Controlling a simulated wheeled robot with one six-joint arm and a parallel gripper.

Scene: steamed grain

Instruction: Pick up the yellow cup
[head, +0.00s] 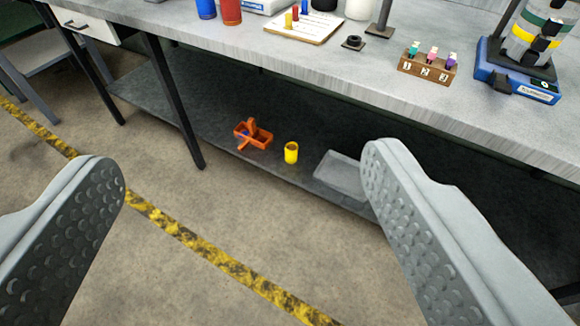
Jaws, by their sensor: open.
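The yellow cup (291,153) stands upright on the grey lower shelf (215,128) under the workbench, close to the shelf's front edge. My gripper (244,175) is open, with one grey finger at the left and one at the right of the view. Nothing is between the fingers close to the camera. The cup shows in the gap between them, farther off and apart from both.
An orange carrier (254,137) sits left of the cup, and a grey tray (342,174) lies to its right, partly behind my right finger. The worktop (330,62) overhangs the shelf. A table leg (176,95) stands at the left. The floor in front is clear.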

